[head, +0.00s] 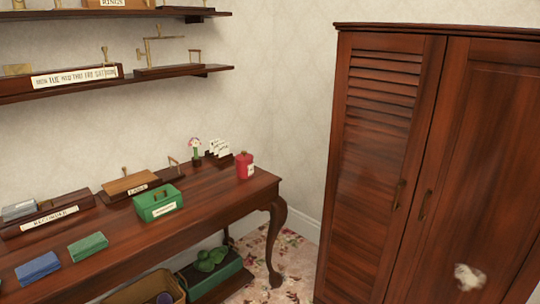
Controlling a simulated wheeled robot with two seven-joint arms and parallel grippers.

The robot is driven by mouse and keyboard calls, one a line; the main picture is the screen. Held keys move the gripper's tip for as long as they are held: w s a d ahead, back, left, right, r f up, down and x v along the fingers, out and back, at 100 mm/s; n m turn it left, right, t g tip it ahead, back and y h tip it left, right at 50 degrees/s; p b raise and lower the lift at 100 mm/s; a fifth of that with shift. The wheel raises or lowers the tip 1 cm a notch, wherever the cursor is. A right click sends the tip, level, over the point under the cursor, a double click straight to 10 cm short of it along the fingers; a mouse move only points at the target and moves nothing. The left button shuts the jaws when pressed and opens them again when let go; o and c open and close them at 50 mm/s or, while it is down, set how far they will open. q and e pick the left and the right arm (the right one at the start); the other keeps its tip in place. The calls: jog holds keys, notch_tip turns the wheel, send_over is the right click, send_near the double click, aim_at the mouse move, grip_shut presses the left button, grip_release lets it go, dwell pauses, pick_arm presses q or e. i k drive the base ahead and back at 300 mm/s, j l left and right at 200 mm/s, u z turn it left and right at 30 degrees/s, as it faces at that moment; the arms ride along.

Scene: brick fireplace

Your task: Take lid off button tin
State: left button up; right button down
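A small red tin (244,165) with a red top and a white label stands upright near the right end of the wooden table (225,199). The labels are too small to read, so I cannot tell for certain which is the button tin. Neither of my grippers is in view.
Blue (37,268) and green (88,246) blocks lie at the table's front left. A letter rack (218,153) stands behind the red tin. Shelves (180,71) hang above. A wardrobe (380,160) stands right. A small blurred pale shape (468,277) shows before it.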

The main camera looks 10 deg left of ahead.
aim_at(244, 156)
jog(key=i+j+z, duration=0.1)
jog(key=i, duration=0.35)
jog(key=i+j+z, duration=0.15)
jog(key=i, duration=0.35)
jog(key=i+j+z, duration=0.1)
jog(key=i, duration=0.35)
jog(key=i+j+z, duration=0.1)
jog(key=i+j, duration=0.25)
jog(key=i, duration=0.1)
